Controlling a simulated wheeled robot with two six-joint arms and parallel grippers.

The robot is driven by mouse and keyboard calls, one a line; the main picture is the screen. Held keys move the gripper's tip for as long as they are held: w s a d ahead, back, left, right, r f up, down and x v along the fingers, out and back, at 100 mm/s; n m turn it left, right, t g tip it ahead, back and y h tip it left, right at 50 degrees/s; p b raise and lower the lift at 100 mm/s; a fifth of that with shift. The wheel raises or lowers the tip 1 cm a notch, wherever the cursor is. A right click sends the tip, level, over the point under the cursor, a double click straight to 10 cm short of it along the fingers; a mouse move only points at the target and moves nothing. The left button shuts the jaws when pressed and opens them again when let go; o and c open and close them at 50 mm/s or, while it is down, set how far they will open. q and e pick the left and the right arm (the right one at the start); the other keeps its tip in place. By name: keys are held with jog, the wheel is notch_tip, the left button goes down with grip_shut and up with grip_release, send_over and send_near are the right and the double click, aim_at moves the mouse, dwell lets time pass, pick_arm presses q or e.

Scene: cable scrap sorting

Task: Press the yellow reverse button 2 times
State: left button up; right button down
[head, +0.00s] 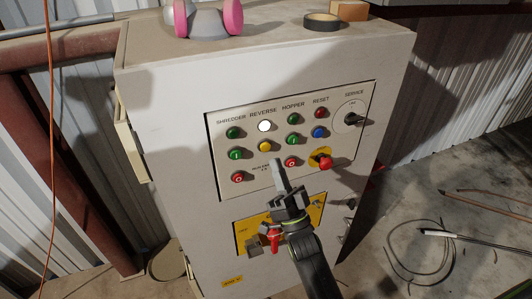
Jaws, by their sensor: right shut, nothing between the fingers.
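The yellow reverse button (264,146) sits on the control panel (224,187) of a white cabinet, in the column labelled REVERSE. Above it a round lamp (264,126) shows bright white. My right gripper (278,167) comes up from the bottom of the head view. Its fingers are shut and empty, with the tips just below and to the right of the yellow button in the picture. I cannot tell the gap between the tips and the panel. The gripper covers a little of the panel's lower part. My left gripper is not in view.
Green buttons, red buttons, a blue button (318,131) and a red mushroom knob (325,163) surround the yellow one. A rotary service switch (353,119) is at the right. Pink-and-grey earmuffs (208,20) and black tape (323,22) lie on top. Cable (393,251) lies on the floor.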

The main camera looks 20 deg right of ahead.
aim_at(265, 147)
jog(key=shift+w+a+b, duration=0.1)
jog(key=shift+w+b, duration=0.3)
jog(key=shift+w, duration=1)
dwell(1.0)
jog(key=shift+w, duration=0.4)
jog(key=shift+w+a+b, duration=0.1)
jog(key=shift+w+b, duration=0.35)
dwell(0.6)
jog(key=shift+s+r, duration=0.1)
jog(key=shift+s+p, duration=0.5)
jog(key=shift+s, duration=0.3)
